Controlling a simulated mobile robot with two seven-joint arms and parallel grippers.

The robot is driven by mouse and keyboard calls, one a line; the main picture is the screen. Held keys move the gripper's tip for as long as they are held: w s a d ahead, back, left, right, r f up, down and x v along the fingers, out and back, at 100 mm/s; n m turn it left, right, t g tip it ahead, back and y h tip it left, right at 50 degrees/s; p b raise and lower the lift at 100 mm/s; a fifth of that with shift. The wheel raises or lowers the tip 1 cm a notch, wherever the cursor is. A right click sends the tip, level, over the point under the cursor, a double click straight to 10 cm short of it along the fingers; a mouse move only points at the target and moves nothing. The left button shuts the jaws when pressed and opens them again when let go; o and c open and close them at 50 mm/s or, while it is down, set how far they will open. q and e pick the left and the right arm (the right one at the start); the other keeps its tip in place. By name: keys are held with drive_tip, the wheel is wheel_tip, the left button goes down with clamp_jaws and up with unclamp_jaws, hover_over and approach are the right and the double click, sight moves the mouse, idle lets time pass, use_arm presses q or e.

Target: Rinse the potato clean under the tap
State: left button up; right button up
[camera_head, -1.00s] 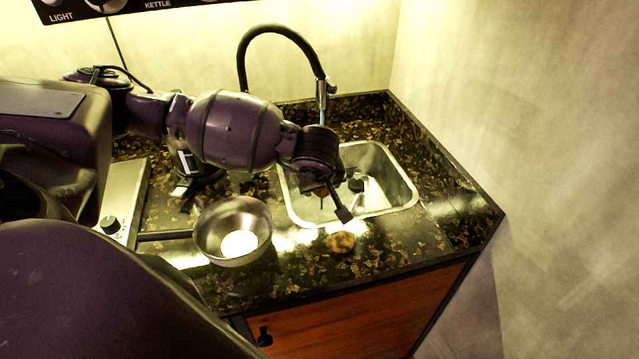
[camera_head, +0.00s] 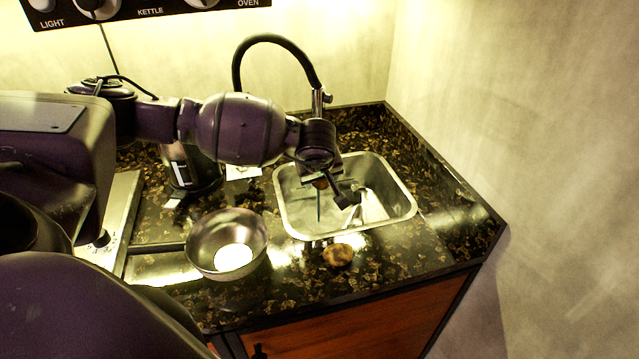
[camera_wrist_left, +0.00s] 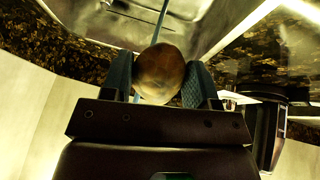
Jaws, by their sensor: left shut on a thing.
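My left gripper (camera_wrist_left: 160,85) is shut on a brown potato (camera_wrist_left: 160,74), which sits between the two blue-grey fingers in the left wrist view. In the head view the gripper (camera_head: 328,188) is over the left half of the steel sink (camera_head: 402,208), and only a bit of the held potato shows. The black tap (camera_head: 276,40) arches from behind the sink, its spout end behind my wrist. A thin pale line like a water stream runs down to the potato in the wrist view. Another brown potato (camera_head: 338,255) lies on the counter in front of the sink. My right gripper is not in view.
A steel pan (camera_head: 200,250) stands left of the sink, its handle pointing left. A dark appliance (camera_head: 193,172) stands behind it. The wall (camera_head: 540,130) rises close on the right. The speckled counter (camera_head: 425,245) is clear right of the loose potato.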

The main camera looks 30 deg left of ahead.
use_arm(q)
drive_tip(key=shift+w+a+f+b, duration=0.2)
drive_tip(key=shift+w+a+b, duration=0.05)
drive_tip(key=shift+w, duration=0.25)
drive_tip(key=shift+w+a+f+b, duration=0.15)
drive_tip(key=shift+w+a+b, duration=0.1)
drive_tip(key=shift+w, duration=0.2)
drive_tip(key=w, duration=0.1)
drive_tip(key=w+a+b, duration=0.2)
drive_tip(key=shift+w+f, duration=0.25)
drive_tip(key=shift+f, duration=0.05)
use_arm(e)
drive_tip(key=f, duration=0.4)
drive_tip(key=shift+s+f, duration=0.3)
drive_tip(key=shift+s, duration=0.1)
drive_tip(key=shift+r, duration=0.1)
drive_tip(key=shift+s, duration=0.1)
use_arm(q)
drive_tip(key=shift+w+d, duration=0.3)
drive_tip(key=shift+d, duration=0.25)
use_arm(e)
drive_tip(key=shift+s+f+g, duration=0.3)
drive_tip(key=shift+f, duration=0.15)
